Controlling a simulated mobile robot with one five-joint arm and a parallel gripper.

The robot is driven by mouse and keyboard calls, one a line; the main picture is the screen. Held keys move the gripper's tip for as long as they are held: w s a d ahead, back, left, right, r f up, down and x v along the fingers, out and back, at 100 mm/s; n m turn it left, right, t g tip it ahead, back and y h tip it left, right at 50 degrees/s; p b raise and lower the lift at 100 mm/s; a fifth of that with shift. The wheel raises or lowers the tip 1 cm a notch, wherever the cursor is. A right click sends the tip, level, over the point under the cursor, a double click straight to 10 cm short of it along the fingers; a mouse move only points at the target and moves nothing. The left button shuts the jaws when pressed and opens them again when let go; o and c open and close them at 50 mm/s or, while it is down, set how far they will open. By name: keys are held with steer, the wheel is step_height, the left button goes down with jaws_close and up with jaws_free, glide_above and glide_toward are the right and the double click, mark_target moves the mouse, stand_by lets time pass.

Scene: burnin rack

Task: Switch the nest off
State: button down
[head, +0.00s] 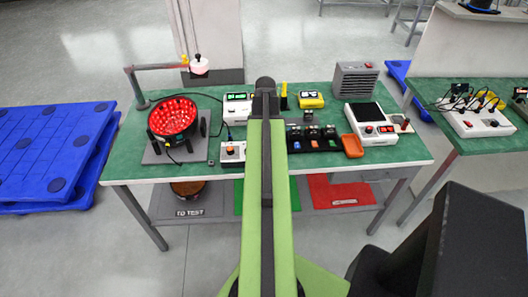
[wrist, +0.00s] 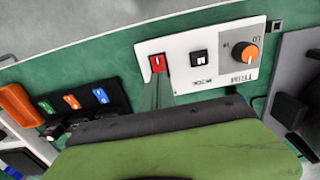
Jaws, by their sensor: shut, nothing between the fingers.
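A white control box (head: 232,153) stands on the green bench, left of my arm. My arm hides the gripper in the head view. A round black bowl (head: 173,115) glows with red lights at the bench's left. No label reading nest is legible.
A black holder (wrist: 77,106) with coloured clips lies beside the box, with an orange tray (head: 352,146) beyond it. A white device (head: 372,130) stands at the bench's right. A lamp-like arm (head: 155,68) rises at the left. Green bench (head: 330,166) is bare along the front edge.

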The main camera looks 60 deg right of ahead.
steer(key=shift+f+b, duration=0.9)
stand_by(0.4)
step_height(320, 180, up, 7)
steer(key=p, duration=0.7)
steer(key=shift+r, duration=0.1)
steer(key=shift+w, duration=0.1)
steer(key=w+a+n, duration=0.1)
steer(key=w+a, duration=0.1)
steer(key=w, duration=0.1)
steer(key=w+a, duration=0.3)
steer(key=w+a+n, duration=0.1)
steer(key=w+a, duration=0.2)
steer(key=w, duration=0.1)
steer(key=shift+n, duration=0.3)
steer(key=w+a+n, duration=0.3)
steer(key=w+a, duration=0.5)
steer(key=a, duration=0.4)
steer(key=w+a+n, duration=0.2)
steer(key=a, duration=1.3)
steer(key=w+a+n, duration=0.1)
steer(key=a+n, duration=0.2)
steer(key=a, duration=1.3)
steer(key=shift+w, duration=0.35)
